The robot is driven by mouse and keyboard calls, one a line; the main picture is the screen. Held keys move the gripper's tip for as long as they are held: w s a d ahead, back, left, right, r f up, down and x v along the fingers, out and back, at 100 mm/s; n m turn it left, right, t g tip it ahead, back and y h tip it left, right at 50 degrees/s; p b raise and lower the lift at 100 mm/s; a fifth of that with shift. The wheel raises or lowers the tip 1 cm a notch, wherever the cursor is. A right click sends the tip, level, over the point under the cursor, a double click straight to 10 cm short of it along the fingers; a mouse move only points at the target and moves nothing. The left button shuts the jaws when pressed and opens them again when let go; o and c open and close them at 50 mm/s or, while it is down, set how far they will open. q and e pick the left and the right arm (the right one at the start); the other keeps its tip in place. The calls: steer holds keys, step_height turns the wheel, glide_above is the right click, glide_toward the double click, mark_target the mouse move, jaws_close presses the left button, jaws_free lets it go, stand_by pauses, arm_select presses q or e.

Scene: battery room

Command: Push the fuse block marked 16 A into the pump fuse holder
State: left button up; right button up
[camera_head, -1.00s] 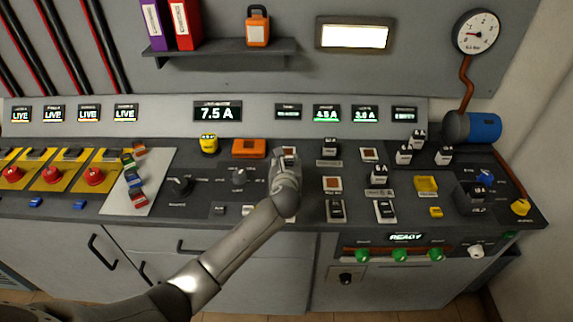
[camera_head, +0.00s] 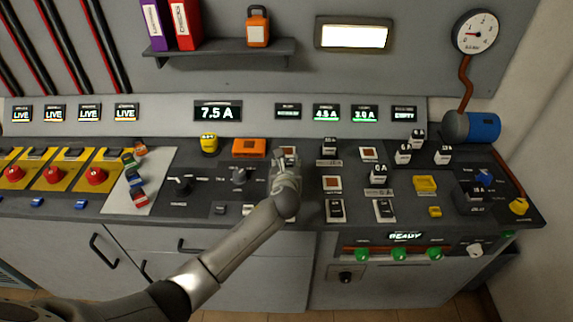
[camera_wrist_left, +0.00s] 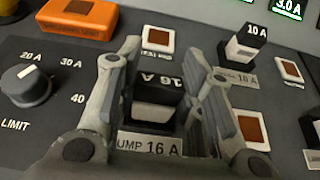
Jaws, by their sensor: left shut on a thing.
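My left gripper (camera_head: 284,163) is over the fuse holder area of the grey panel. In the left wrist view its fingers (camera_wrist_left: 166,72) are shut on the fuse block (camera_wrist_left: 156,98), a black block with a white lower part marked 16 A. The block stands upright, right behind the label reading "UMP 16 A" (camera_wrist_left: 150,147) of the pump fuse holder. The holder's socket is hidden under the block and fingers, so I cannot tell how deep the block sits. My right gripper is not in view.
A 10 A fuse block (camera_wrist_left: 246,42) stands right of the fingers. Bare brown sockets lie behind (camera_wrist_left: 158,38) and to the right (camera_wrist_left: 252,130). An orange box (camera_head: 249,148) and a dial (camera_head: 240,177) are to the left. Several fuse blocks stand further right.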

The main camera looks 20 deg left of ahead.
arm_select(q)
steer(key=shift+f, duration=0.45)
steer(key=o, duration=0.9)
steer(key=shift+c, duration=0.2)
steer(key=shift+s+d+r+p, duration=0.15)
steer(key=shift+s+r+p, duration=0.3)
steer(key=shift+p, duration=0.1)
steer(key=p+v, duration=0.4)
steer(key=shift+f, duration=0.1)
steer(key=p+v, duration=0.4)
steer(key=shift+s+d, duration=0.1)
steer(key=shift+s, duration=0.2)
steer(key=shift+s+d+r+p, duration=0.2)
steer(key=shift+s+p, duration=0.15)
steer(key=shift+s, duration=0.25)
